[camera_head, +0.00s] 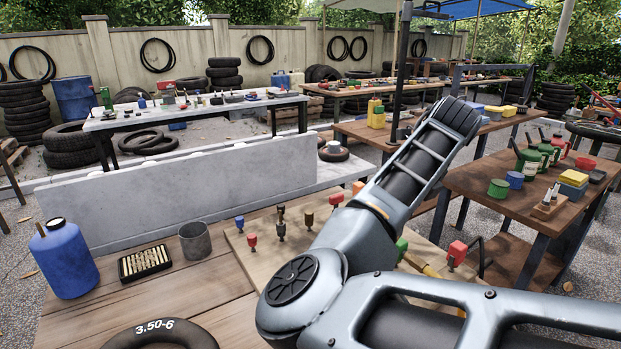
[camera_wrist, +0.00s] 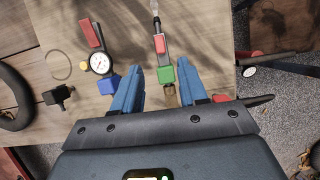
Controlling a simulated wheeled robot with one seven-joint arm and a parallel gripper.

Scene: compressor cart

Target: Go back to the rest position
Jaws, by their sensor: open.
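My gripper (camera_wrist: 159,66) shows in the wrist view with its two blue fingers apart and nothing clamped between them. Below it is a wooden board (camera_wrist: 215,30). A tool with a red and green body (camera_wrist: 164,66) lies in line with the gap, close to the right finger; its distance below the fingers is hard to judge. A blue block (camera_wrist: 107,84) shows beside the left finger. In the head view my arm crosses the middle and right of the picture, and my gripper does not show there.
A pressure gauge (camera_wrist: 99,63) and a black fitting (camera_wrist: 59,97) lie left of my gripper. In the head view, the near bench holds a blue jug (camera_head: 65,262), a metal cup (camera_head: 195,243), a tray of brass pieces (camera_head: 145,262) and a black tyre (camera_head: 160,334). A grey slab (camera_head: 180,195) stands behind.

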